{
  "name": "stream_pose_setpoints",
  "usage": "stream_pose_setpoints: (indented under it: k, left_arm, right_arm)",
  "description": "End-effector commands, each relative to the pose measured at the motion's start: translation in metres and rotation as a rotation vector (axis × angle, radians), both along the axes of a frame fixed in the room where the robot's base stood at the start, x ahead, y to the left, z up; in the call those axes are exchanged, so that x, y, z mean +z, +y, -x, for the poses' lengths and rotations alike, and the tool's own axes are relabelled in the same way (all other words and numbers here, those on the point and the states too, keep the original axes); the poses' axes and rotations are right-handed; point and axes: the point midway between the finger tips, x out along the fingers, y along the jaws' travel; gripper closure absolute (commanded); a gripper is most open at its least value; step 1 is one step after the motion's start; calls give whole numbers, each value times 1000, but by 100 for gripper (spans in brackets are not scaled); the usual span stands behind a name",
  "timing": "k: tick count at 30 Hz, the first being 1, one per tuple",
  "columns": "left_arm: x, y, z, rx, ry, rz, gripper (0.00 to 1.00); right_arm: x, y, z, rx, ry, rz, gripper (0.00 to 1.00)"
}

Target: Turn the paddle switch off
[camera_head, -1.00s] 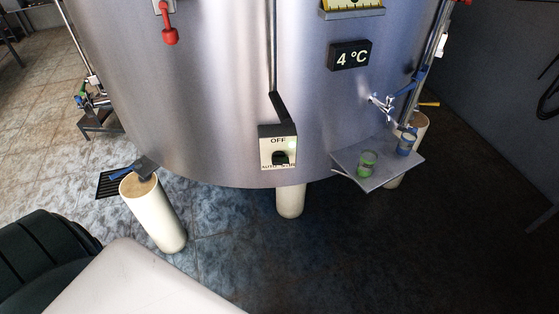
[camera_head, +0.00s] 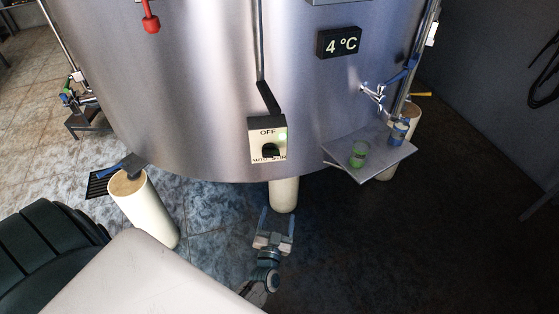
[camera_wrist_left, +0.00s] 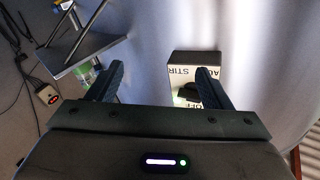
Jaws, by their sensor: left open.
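The paddle switch is a dark knob (camera_head: 270,150) on a pale control box (camera_head: 254,146) on the front of the steel tank. The box reads OFF at the top and AUTO and STIR at the bottom; which mark the knob points to is unclear. A small green light glows at the box's right. My left gripper (camera_head: 277,211) is open and empty, below the box, with its fingers pointing up. In the left wrist view, the box (camera_wrist_left: 190,62) appears upside down, and the right finger of my gripper (camera_wrist_left: 160,80) partly covers it and the knob (camera_wrist_left: 187,95). My right gripper is not in view.
The tank (camera_head: 200,90) stands on pale legs (camera_head: 284,194). A 4 °C display (camera_head: 339,42) is above. The floor below is open.

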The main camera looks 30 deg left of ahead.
Motion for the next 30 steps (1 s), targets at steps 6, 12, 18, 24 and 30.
stream_pose_setpoints:
  k: [6, 12, 18, 24, 30]
  left_arm:
    - [103, 24, -5, 230, -261, -62, 27]
    - [121, 35, -16, 259, -285, -70, 27]
    - [137, 55, -44, 257, -285, -69, 27]
    - [148, 74, -70, 256, -283, -70, 27]
    - [153, 83, -84, 256, -282, -67, 27]
  right_arm:
    - [-6, 0, 0, 0, 0, 0, 64]
    - [2, 0, 0, 0, 0, 0, 64]
    - [16, 0, 0, 0, 0, 0, 64]
    - [26, 0, 0, 0, 0, 0, 64]
    - [29, 0, 0, 0, 0, 0, 64]
